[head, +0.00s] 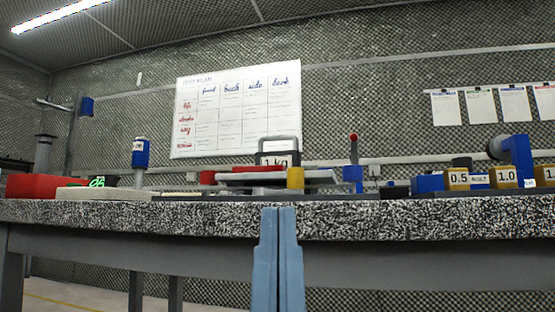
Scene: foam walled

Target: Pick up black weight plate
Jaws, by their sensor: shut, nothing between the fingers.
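My gripper (278,212) rises at the bottom centre, its two pale blue fingers pressed together and empty. The fingertips show in front of the table's speckled front edge, apart from the objects on top. I cannot clearly pick out a black weight plate at this low angle. A dark block weight with a handle, marked 1 kg (278,158), stands near the table's middle, partly behind a grey flat platform (262,179). A low dark flat thing (395,190) lies to its right; I cannot tell whether it is the plate.
The table (420,220) spans the view. A red box (38,186) and a blue-topped post (140,153) stand left. A yellow cylinder (295,178) is central. Yellow blocks marked 0.5 (458,178) and 1.0 (505,177) stand right. A whiteboard (238,109) hangs behind.

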